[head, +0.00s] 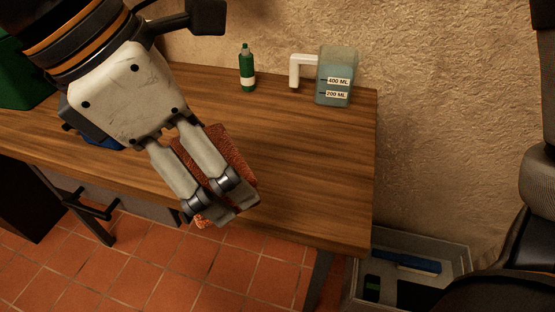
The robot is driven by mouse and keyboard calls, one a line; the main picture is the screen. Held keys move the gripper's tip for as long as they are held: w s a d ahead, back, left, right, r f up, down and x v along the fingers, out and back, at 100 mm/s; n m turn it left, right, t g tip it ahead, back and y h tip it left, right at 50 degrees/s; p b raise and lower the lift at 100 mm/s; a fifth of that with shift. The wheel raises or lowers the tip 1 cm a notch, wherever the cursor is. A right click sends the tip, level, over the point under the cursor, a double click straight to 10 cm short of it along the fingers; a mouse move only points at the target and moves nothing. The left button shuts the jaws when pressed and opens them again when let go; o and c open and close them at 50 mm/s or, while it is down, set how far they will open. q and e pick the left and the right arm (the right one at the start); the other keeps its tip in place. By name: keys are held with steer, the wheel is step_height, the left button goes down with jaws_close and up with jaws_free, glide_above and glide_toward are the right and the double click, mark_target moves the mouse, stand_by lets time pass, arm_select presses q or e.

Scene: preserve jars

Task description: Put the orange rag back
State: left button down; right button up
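An orange-red rag (222,157) shows in the head view, at the front edge of the wooden table. My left gripper (232,205) comes in from the upper left, and its fingers lie across the rag. The rag shows on both sides of the fingers and a little below their tips. The fingers look close together on it, with part of the rag hidden behind them. I cannot tell if the rag touches the table. My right gripper is out of view; only dark parts of my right arm (535,190) show at the right edge.
A green bottle (247,72) and a measuring jug (336,77) with bluish liquid stand at the back of the table (300,180). The table's right part is clear. A grey bin (455,262) with blue and dark items stands on the floor at the lower right.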

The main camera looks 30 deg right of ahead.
arm_select(q)
steer(key=shift+w+a, duration=0.1)
arm_select(e)
steer(key=shift+w+a, duration=0.1)
steer(key=shift+w, duration=0.1)
steer(key=w+d+f+b, duration=0.1)
steer(key=w+d+f, duration=0.35)
steer(key=d, duration=0.45)
steer(key=b, duration=0.1)
glide_above(282, 170)
steer(key=a, duration=0.2)
step_height(282, 170, down, 5)
steer(key=shift+s+f, duration=0.1)
steer(key=shift+x, duration=1.2)
arm_select(q)
steer(key=shift+s+f+g, duration=0.4)
steer(key=shift+s+f, duration=0.7)
steer(key=shift+s, duration=0.1)
arm_select(e)
steer(key=shift+a+f, duration=0.2)
steer(key=shift+f, duration=0.15)
steer(key=shift+f, duration=0.1)
steer(key=o, duration=0.8)
steer(key=shift+f, duration=0.1)
steer(key=shift+o, duration=0.2)
